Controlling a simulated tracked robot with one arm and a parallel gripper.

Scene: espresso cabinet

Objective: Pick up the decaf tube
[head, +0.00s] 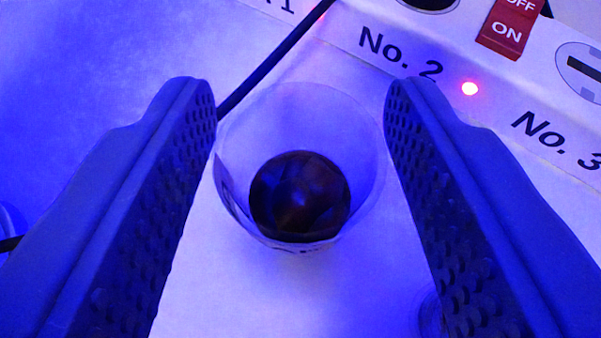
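A clear round tube (301,118) stands in the middle of the head view, seen from above through its open top. Dark brown contents (300,195) lie inside it near the bottom. A label shows faintly on its near side, but I cannot read it, so I cannot tell whether this is the decaf tube. My gripper (301,105) is open, with one dark textured finger on each side of the tube. The left finger's tip appears very near or against the rim. The right finger's tip also overlaps the rim closely; I cannot tell whether either touches.
A white panel at the upper right bears the labels No. 2 (400,52) and No. 3 (556,138), a red ON/OFF switch (510,25) and a lit red lamp (470,88). A black cable (275,62) runs behind the tube. Another clear round edge (430,315) shows beside the right finger.

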